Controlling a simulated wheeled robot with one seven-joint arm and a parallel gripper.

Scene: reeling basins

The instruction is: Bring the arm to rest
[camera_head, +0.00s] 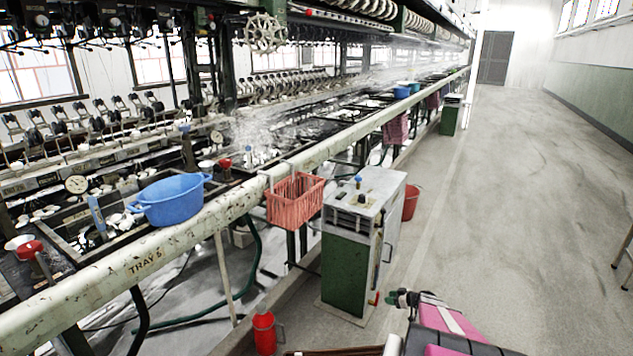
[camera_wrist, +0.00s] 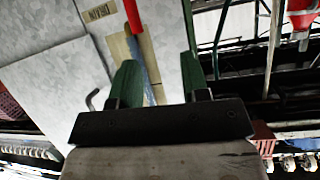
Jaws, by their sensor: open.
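My arm, with pink and black parts, shows at the bottom right of the head view. Its dark end, which looks like my gripper (camera_head: 396,298), is just right of the grey and green cabinet (camera_head: 350,261), over the floor. In the wrist view my gripper (camera_wrist: 158,78) has two green fingers spread apart. I see nothing held between them. Behind the fingers are grey panels (camera_wrist: 52,88), a red bar (camera_wrist: 133,14) and a blue strip. I cannot tell how far these are from the fingertips.
A long rail (camera_head: 150,252) runs beside the basins, with a blue tub (camera_head: 170,200) and a red basket (camera_head: 295,203). A red bucket (camera_head: 411,202) is behind the cabinet, and a red canister (camera_head: 264,333) is in front. The aisle floor (camera_head: 530,190) at right is open.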

